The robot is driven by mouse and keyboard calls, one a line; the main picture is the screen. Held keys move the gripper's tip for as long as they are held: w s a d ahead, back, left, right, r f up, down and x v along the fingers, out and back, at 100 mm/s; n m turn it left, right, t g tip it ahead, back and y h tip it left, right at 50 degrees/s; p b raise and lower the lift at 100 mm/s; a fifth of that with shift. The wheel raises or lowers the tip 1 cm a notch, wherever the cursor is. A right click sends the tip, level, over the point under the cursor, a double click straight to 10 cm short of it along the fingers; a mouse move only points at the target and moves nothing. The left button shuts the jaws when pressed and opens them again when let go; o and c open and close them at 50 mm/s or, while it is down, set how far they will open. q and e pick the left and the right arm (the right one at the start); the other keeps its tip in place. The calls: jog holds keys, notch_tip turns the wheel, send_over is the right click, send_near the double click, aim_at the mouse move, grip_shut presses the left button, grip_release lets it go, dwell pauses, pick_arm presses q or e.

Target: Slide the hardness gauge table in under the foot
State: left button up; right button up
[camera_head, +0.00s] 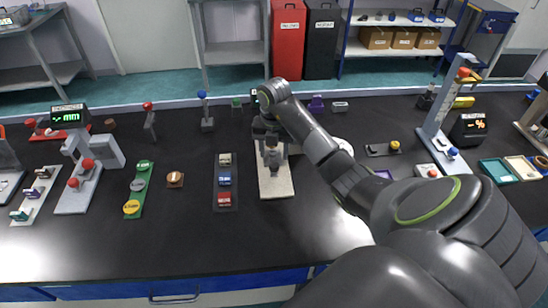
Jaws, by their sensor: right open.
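A bench instrument with a pale beige base plate (276,187) stands at the middle of the black bench; I take it to be the hardness gauge. A small grey block-like part (272,157) stands on the plate. My right arm comes in from the lower right, and its wrist covers much of the instrument's upper part. My right gripper (269,138) points down over the back of the plate, at the grey part. It is open; whether it touches anything cannot be told. The foot and the table's edges are hidden or too small to make out. My left gripper is not in view.
A dark strip with coloured blocks (225,182) lies just left of the plate, and a green strip with round discs (139,190) farther left. A tall grey stand (436,132) is at the right. The front bench is clear.

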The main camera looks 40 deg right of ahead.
aim_at(274, 163)
notch_tip(274, 163, up, 13)
jog(key=p, duration=1.1)
